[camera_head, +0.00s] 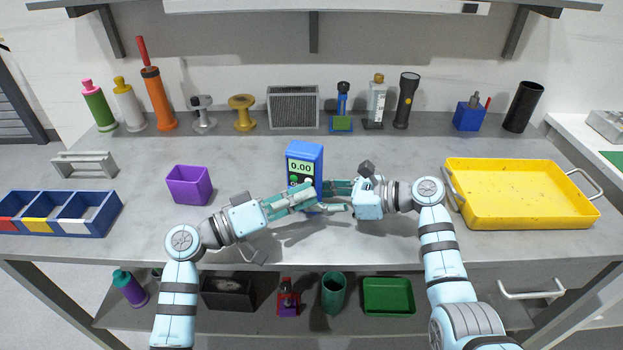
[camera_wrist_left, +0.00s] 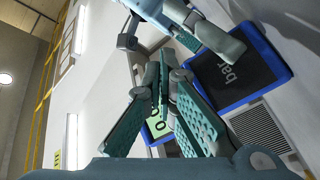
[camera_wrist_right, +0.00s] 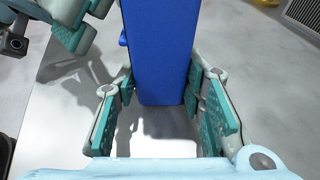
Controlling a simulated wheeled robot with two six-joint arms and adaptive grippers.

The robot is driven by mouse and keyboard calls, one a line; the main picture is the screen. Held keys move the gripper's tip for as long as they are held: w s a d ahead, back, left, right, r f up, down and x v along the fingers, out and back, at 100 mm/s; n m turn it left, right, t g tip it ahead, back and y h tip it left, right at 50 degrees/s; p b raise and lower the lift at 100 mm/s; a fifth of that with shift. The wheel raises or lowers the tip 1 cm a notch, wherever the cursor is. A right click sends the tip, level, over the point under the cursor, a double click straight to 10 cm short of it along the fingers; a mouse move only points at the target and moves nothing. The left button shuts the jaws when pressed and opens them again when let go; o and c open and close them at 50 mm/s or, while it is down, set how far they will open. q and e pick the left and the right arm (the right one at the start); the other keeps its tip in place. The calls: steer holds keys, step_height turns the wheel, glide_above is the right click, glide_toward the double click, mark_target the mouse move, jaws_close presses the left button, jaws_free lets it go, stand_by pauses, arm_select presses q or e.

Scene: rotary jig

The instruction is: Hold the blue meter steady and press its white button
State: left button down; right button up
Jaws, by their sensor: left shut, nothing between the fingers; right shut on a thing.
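The blue meter (camera_head: 305,155) stands upright near the middle of the table, its display reading 0.00. My right gripper (camera_wrist_right: 160,100) is shut on the meter's sides, with the blue body (camera_wrist_right: 160,45) between its fingers. My left gripper (camera_head: 315,197) is shut and empty, its fingertips in front of the meter's lower face; I cannot tell whether they touch it. The left fingers (camera_wrist_left: 180,115) partly cover the lit display in the left wrist view.
A purple box (camera_head: 189,185) and a blue bin with compartments (camera_head: 90,228) are to the left. A yellow tray (camera_head: 520,222) is to the right. A grey grille (camera_head: 293,107) and several bottles and tools line the back. The table's front strip is clear.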

arm_select(q)
steer(key=shift+s+a, duration=0.2)
steer(key=shift+s, duration=0.35)
steer(key=s, duration=0.2)
steer(key=s+a, duration=0.1)
steer(key=s, duration=0.2)
steer(key=shift+s+a, duration=0.35)
steer(key=shift+s, duration=0.05)
arm_select(e)
steer(key=o, duration=0.9)
steer(key=shift+o, duration=0.2)
